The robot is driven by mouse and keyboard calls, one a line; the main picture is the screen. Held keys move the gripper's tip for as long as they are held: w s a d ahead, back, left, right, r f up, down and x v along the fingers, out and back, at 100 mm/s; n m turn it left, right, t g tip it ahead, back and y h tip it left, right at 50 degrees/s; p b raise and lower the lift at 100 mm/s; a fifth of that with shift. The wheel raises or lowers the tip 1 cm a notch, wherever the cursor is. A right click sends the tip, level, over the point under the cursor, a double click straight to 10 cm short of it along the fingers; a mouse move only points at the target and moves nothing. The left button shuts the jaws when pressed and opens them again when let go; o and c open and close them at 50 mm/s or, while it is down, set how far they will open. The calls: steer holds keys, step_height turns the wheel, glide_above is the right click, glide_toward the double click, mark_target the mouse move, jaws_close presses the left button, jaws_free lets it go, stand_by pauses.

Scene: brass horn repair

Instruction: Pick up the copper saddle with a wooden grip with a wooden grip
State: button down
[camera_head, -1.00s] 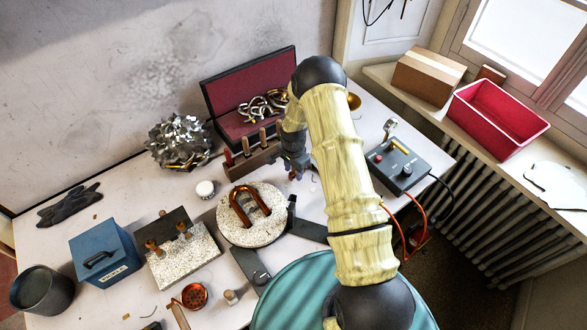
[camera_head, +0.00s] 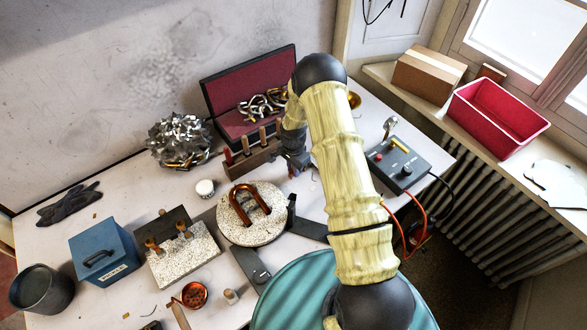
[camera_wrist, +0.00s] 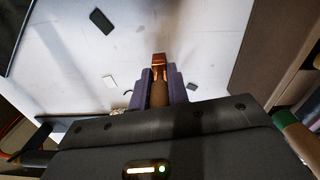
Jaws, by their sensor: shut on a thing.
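My gripper (camera_wrist: 160,88) is shut on the copper saddle with a wooden grip (camera_wrist: 158,62) in the wrist view. Its copper end sticks out past the purple-grey fingertips, and the brown grip sits between the fingers. In the head view my gripper (camera_head: 296,168) is over the bench, right of the wooden tool rack and behind the round speckled disc. The held saddle is too small and dark to make out in the head view. Two copper pieces with wooden ends (camera_head: 184,231) are on a speckled block at the left.
A copper U-shaped tube (camera_head: 247,204) lies on the round disc (camera_head: 226,229). The wooden rack (camera_head: 240,167) holds upright handles beside an open red-lined case (camera_head: 252,82). A control box (camera_head: 399,165) stands right. A blue box (camera_head: 103,254) stands at the left.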

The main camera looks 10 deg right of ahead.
step_height(320, 180, up, 10)
steer(key=b, duration=0.3)
steer(key=shift+f, duration=0.15)
stand_by(0.5)
steer(key=r+n, duration=0.1)
steer(key=n, duration=0.1)
steer(key=s+r+n, duration=0.1)
steer(key=r+n, duration=0.1)
steer(key=n, duration=0.1)
steer(key=s+r+n, duration=0.1)
steer(key=r+n, duration=0.1)
steer(key=n, duration=0.1)
steer(key=shift+s+r, duration=0.15)
steer(key=shift+s, duration=0.05)
